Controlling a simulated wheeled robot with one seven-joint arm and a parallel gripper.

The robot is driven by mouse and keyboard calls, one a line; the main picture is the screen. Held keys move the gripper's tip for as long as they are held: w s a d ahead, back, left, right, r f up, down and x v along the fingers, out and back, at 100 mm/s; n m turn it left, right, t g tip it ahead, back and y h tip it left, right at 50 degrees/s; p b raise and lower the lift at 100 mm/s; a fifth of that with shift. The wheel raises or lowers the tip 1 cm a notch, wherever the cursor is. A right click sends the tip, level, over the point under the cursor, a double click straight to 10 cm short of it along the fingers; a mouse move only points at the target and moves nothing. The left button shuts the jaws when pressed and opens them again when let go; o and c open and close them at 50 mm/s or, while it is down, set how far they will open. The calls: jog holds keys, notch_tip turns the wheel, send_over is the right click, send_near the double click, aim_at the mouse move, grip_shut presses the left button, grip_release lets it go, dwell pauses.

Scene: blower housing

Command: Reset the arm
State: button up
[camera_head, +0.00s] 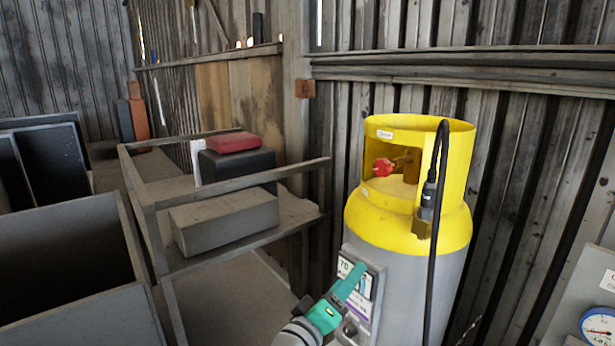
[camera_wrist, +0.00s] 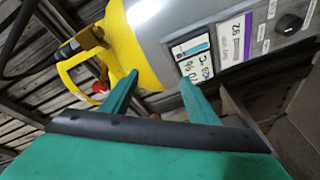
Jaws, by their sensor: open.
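My gripper (camera_head: 338,302) is green and shows at the bottom middle of the head view, in front of the lower part of a grey and yellow cylinder (camera_head: 408,222). In the wrist view my gripper (camera_wrist: 158,92) has its two green fingers spread apart with nothing between them. The cylinder's yellow top and grey body (camera_wrist: 175,25) lie beyond the fingers. A labelled panel with a display (camera_wrist: 195,58) and a black knob (camera_wrist: 290,23) is on the grey body. I cannot tell whether a finger touches the cylinder.
A red valve knob (camera_head: 383,167) sits inside the yellow collar. A black hose (camera_head: 433,260) hangs down the cylinder's front. A shelf rack (camera_head: 150,230) with a grey box (camera_head: 222,222) stands left. A pressure gauge (camera_head: 598,326) is at lower right. A plank wall closes the back.

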jog(key=s+a+f+n+y, duration=0.1)
jog(key=s+a+f+y, duration=0.15)
jog(key=s+f, duration=0.45)
jog(key=s+a+f+t+y, duration=0.1)
jog(key=s+a+f+y, duration=0.2)
jog(key=f, duration=0.9)
jog(key=s+a+f+n+y, duration=0.1)
jog(key=s+a+f+y, duration=0.15)
jog(key=s+f, duration=0.5)
jog(key=s+f+m+y, duration=0.1)
jog(key=s+f+m, duration=0.1)
jog(key=s, duration=1.1)
jog(key=s+f+m+y, duration=0.1)
jog(key=s+m, duration=0.3)
jog(key=s, duration=0.9)
jog(key=shift+s+f+m+g, duration=0.25)
jog(key=shift+f+m+g, duration=0.05)
jog(key=shift+f, duration=0.35)
